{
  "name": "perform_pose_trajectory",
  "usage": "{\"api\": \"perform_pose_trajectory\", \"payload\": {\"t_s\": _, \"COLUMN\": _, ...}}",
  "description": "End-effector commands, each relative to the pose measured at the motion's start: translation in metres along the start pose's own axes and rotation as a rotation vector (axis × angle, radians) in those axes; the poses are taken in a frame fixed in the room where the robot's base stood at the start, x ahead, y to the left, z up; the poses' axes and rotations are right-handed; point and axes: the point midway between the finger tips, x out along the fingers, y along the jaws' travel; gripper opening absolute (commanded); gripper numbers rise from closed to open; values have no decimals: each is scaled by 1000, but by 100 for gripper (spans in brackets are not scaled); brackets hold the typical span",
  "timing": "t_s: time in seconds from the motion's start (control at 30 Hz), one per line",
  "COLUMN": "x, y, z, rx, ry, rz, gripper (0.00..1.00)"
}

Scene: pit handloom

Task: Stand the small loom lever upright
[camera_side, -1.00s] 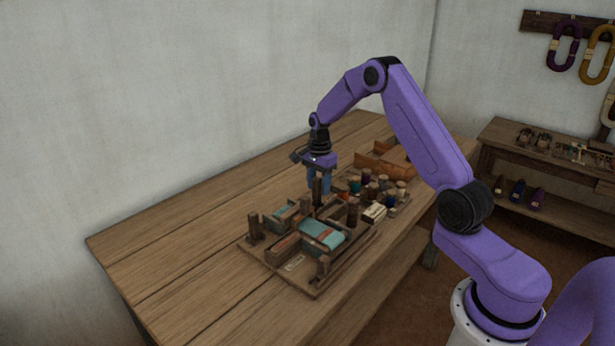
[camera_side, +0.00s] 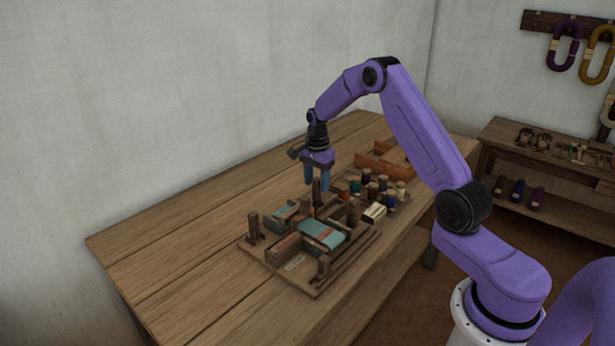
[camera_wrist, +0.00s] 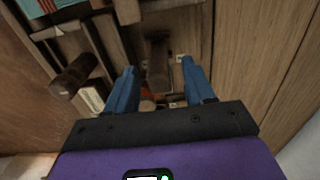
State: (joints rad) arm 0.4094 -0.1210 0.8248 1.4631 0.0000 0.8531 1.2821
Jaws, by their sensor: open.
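The pit loom model (camera_side: 262,262) is a wooden base with dark posts and teal cloth (camera_side: 320,234) on the table. A dark brown post (camera_side: 316,193) stands just below my gripper (camera_side: 318,188) in the side view; I cannot tell for sure that it is the small lever. In the wrist view a dark brown wooden piece (camera_wrist: 157,62) shows just beyond and between the two blue fingertips of my gripper (camera_wrist: 158,72). The fingers are apart, with nothing clearly held. Whether that piece stands or leans is unclear, and its foot is hard to make out.
A round brown peg (camera_wrist: 72,76) lies left of the fingers in the wrist view. Several thread spools (camera_side: 372,190) and an orange-brown wooden tray (camera_side: 384,160) are behind the loom. The table's left side (camera_side: 170,245) is clear.

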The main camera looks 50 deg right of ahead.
Motion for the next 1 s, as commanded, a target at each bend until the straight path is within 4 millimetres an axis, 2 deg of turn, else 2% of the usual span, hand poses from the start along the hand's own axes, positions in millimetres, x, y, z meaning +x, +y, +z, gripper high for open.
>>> {"api": "perform_pose_trajectory", "payload": {"t_s": 0.63, "x": -50, "y": 0, "z": 0, "rx": 0, "ry": 0, "rz": -2, "gripper": 53}}
{"api": "perform_pose_trajectory", "payload": {"t_s": 1.0, "x": -56, "y": 0, "z": 0, "rx": 0, "ry": 0, "rz": 1, "gripper": 53}}
